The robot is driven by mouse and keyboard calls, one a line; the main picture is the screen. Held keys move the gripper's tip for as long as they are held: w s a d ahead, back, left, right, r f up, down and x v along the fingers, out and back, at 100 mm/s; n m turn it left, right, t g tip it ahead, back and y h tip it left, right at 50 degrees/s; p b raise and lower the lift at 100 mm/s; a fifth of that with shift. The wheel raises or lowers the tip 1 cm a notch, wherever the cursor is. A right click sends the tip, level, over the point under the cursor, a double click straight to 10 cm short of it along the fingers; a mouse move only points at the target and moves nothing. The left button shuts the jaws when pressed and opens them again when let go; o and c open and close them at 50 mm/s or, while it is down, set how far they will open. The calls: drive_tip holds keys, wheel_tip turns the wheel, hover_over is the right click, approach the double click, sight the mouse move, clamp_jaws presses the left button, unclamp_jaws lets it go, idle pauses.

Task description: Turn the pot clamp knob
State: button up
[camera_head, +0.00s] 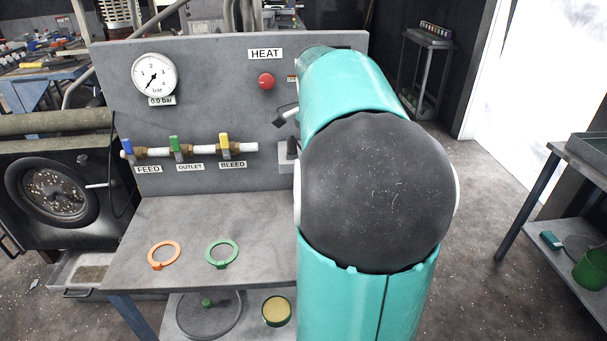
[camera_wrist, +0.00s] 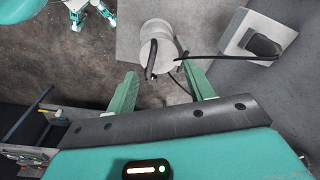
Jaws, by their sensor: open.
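In the wrist view, a pale grey round pot (camera_wrist: 165,35) stands on a grey surface just beyond my fingertips. A dark curved clamp piece (camera_wrist: 151,60), perhaps the knob or its handle, lies across its near side, and a dark rod runs off to the right. My gripper (camera_wrist: 160,72) is open, its two green fingers apart on either side of the pot's near edge, with nothing visibly held. I cannot tell whether a finger touches the clamp. In the head view my teal arm hides the gripper and most of the pot area.
The grey panel (camera_head: 225,85) carries a gauge (camera_head: 155,74), a red knob (camera_head: 266,81) and feed, outlet and bleed valves. Orange (camera_head: 164,255) and green (camera_head: 222,254) rings lie on the bench. A pale block with a dark top (camera_wrist: 262,42) sits right of the pot.

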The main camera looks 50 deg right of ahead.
drive_tip(key=s+d+f+m+y, duration=0.1)
drive_tip(key=s+d+f+m, duration=0.1)
drive_tip(key=s+d+m, duration=0.55)
drive_tip(key=shift+n, duration=0.95)
drive_tip(key=d+f, duration=0.1)
drive_tip(key=f, duration=0.3)
drive_tip(key=d+f, duration=0.1)
drive_tip(key=f, duration=0.3)
drive_tip(key=d+f, duration=0.1)
drive_tip(key=f, duration=0.4)
drive_tip(key=shift+s, duration=0.1)
drive_tip(key=shift+c, duration=0.2)
drive_tip(key=c, duration=0.9)
